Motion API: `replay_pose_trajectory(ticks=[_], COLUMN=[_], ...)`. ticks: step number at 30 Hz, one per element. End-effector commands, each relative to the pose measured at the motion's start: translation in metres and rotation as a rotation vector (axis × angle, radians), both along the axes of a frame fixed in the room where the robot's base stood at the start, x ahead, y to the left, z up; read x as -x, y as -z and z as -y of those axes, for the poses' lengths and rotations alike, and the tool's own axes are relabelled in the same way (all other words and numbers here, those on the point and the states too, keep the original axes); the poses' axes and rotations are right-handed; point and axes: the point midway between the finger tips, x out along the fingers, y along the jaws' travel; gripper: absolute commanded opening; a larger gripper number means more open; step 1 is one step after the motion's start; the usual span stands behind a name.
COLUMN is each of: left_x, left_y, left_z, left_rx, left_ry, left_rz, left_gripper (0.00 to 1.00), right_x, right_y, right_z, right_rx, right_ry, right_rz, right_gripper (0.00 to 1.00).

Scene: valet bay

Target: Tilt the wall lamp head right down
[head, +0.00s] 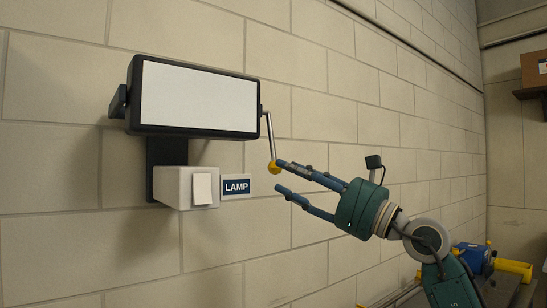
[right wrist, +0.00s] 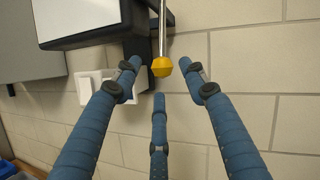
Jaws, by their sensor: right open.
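The wall lamp head (head: 198,97) is a black-framed box with a white panel, mounted on the block wall. Its white panel faces outward and looks close to upright. A thin metal lever (head: 269,135) hangs from its right side and ends in a yellow knob (head: 274,167). My right gripper (head: 277,176) is open with its fingertips at the knob. In the right wrist view the knob (right wrist: 162,67) lies between the spread blue fingers (right wrist: 157,78), and no grip on it shows. My left gripper is not in view.
A white switch box (head: 172,187) with a rocker sits under the lamp head, beside a LAMP label (head: 236,186). A shelf with a cardboard box (head: 535,68) is at the far right. Blue and yellow items (head: 513,267) lie at the lower right. The wall around the lever is otherwise bare.

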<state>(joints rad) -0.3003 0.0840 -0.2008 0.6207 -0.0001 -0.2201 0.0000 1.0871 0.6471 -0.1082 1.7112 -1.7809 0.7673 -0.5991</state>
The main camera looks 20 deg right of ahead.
Motion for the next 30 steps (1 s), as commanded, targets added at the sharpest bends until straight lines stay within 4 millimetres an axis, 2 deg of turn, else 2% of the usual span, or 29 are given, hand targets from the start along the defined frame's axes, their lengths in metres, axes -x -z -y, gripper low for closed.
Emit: replay_pose_trajectory(ticks=[1, 9, 20, 23, 27, 30], left_x=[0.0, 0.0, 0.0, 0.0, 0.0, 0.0], left_y=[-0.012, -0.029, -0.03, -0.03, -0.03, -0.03], left_z=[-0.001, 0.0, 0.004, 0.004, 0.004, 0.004], left_rx=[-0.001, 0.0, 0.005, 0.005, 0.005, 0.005], left_ry=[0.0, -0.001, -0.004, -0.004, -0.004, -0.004], left_rz=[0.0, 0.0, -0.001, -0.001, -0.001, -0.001], left_gripper=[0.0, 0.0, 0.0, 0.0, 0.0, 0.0], right_x=[-0.008, -0.034, -0.039, -0.039, -0.039, -0.039], right_y=[-0.01, -0.019, -0.018, -0.018, -0.018, -0.018], right_z=[-0.006, -0.026, -0.029, -0.029, -0.029, -0.029], right_rx=[-0.003, -0.003, -0.001, -0.002, -0.002, -0.002], right_ry=[-0.003, -0.002, 0.001, 0.0, 0.0, 0.0], right_rz=[-0.002, -0.001, 0.0, -0.001, -0.001, -0.001], right_gripper=[0.43, 0.43, 0.43, 0.27, 0.0, 0.0])
